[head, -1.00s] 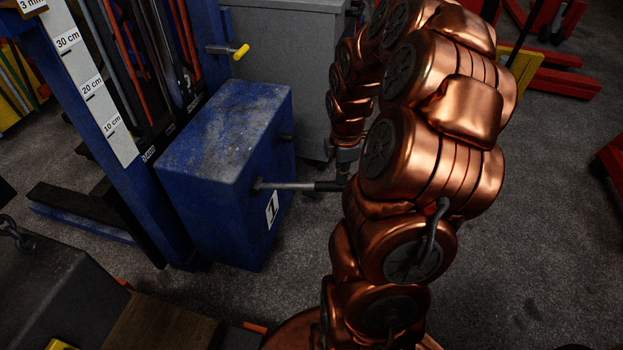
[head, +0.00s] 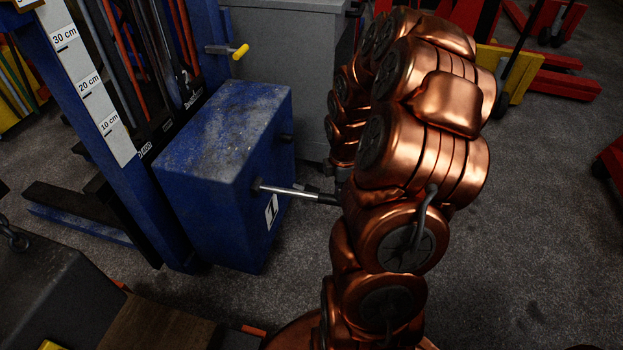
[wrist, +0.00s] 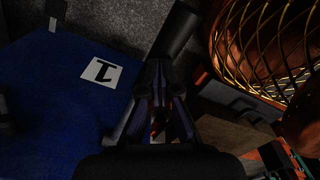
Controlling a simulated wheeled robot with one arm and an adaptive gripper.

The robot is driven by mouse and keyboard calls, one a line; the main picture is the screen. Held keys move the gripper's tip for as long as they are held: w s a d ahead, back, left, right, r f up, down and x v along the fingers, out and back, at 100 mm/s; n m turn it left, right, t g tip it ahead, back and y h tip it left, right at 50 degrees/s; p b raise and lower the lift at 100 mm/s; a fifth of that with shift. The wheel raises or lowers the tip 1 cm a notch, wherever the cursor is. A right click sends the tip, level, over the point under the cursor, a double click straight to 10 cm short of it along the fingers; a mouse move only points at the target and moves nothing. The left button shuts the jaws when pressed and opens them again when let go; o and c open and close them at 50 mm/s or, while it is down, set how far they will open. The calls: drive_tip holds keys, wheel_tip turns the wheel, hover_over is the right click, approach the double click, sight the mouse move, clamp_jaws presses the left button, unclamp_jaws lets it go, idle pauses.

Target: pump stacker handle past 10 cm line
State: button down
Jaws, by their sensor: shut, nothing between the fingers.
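The blue stacker has a boxy blue pump housing (head: 215,150) marked "1". Its pump handle (head: 290,191), a metal rod with a dark end, sticks out to the right and tilts slightly down. A white scale strip (head: 97,100) on the mast shows 10, 20 and 30 cm marks. My gripper is mostly hidden behind my copper arm in the head view, near the rod's outer end. In the wrist view my gripper (wrist: 157,72) is shut and empty, its fingertips close to the dark handle grip (wrist: 177,32). Whether they touch is unclear. The "1" label (wrist: 102,72) lies left.
Dark forks (head: 75,208) extend left of the mast. A dark block with a chain (head: 45,285) and a wooden board (head: 160,325) lie at front left. A grey cabinet (head: 290,65) stands behind. Grey floor (head: 520,220) is open on the right.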

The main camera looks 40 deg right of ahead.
drive_tip(key=shift+f+b, duration=0.3)
drive_tip(key=shift+f, duration=1.15)
wheel_tip(320, 180, up, 13)
drive_tip(key=p, duration=0.7)
drive_tip(key=shift+f, duration=0.15)
idle(0.5)
drive_tip(key=shift+f+b, duration=1.9)
drive_tip(key=shift+f, duration=4.55)
wheel_tip(320, 180, up, 13)
drive_tip(key=p, duration=0.7)
